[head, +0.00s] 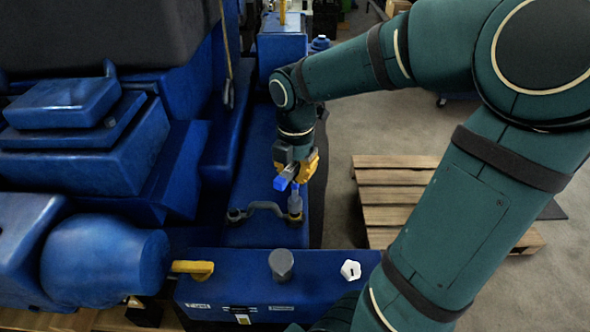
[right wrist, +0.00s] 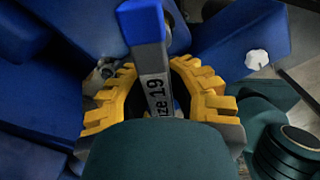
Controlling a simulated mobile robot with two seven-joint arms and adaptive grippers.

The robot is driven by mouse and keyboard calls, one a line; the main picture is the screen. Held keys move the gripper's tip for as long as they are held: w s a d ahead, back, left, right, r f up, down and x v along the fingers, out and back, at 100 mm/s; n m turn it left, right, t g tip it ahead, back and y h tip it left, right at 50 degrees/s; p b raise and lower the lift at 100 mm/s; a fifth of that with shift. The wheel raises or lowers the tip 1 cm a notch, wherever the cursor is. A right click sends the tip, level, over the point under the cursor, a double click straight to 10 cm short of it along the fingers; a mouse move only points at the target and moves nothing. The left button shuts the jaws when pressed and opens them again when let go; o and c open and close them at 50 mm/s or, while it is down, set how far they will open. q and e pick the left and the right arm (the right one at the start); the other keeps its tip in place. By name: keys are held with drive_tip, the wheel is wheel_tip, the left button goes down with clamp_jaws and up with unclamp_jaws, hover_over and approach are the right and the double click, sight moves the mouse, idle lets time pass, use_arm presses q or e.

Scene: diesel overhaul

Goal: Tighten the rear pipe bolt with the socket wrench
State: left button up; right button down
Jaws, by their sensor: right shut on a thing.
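My right gripper (head: 297,166) is shut on the socket wrench (head: 286,177), which has a grey handle with a blue end. In the right wrist view the yellow fingers of the gripper (right wrist: 155,95) close around the wrench handle (right wrist: 155,85), marked "ize 19". The wrench's socket end (head: 295,203) points down at the right end of the dark curved pipe (head: 262,207) on the blue engine. The bolt under it is hidden, so I cannot tell if the socket is seated. The pipe's left end shows a round fitting (head: 234,215). My left gripper is not in view.
The large blue engine (head: 110,160) fills the left. A wooden pallet (head: 395,190) lies on the floor at right.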

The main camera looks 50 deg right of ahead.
drive_tip(key=shift+f+b, duration=0.75)
drive_tip(key=shift+f, duration=0.25)
drive_tip(key=shift+r, duration=0.1)
drive_tip(key=shift+m, duration=1.1)
drive_tip(key=m+p, duration=0.1)
drive_tip(key=m, duration=0.4)
drive_tip(key=shift+n, duration=0.4)
drive_tip(key=c, duration=1.6)
unclamp_jaws()
clamp_jaws()
